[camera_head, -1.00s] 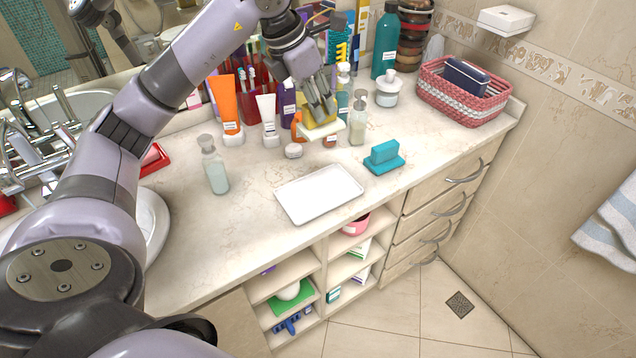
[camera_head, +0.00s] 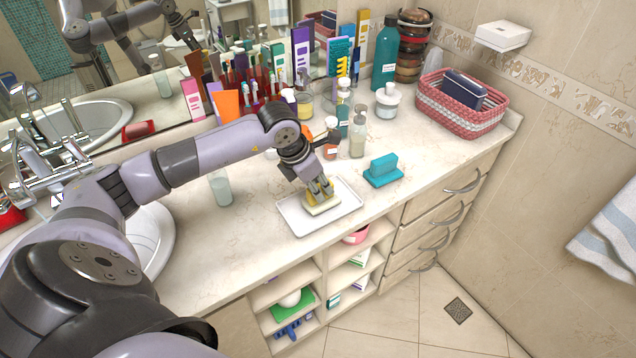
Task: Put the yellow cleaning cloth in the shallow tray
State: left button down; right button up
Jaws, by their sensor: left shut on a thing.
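The yellow cleaning cloth (camera_head: 322,207) is a small folded pad with a pale lower face. My left gripper (camera_head: 319,191) points down and is shut on it. The cloth is over the middle of the white shallow tray (camera_head: 292,217), low and close to its floor; I cannot tell whether it touches. The tray lies flat near the front edge of the counter, and its bare rim shows around the cloth. My right gripper is not in view.
A teal sponge on a teal dish (camera_head: 384,171) lies to the right of the tray. A soap dispenser (camera_head: 358,134) and other bottles stand behind it. A clear bottle (camera_head: 219,186) stands left, partly behind my arm. A pink basket (camera_head: 462,106) sits at the back right.

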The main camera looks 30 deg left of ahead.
pick_arm(q)
jog(key=c, duration=1.4)
grip_release()
jog(key=shift+f, duration=0.1)
jog(key=shift+s+r, duration=0.1)
jog(key=shift+r, duration=0.2)
jog(key=b+v, duration=0.4)
jog(key=v, duration=0.7)
jog(key=shift+s+r, duration=0.1)
jog(key=shift+r, duration=0.1)
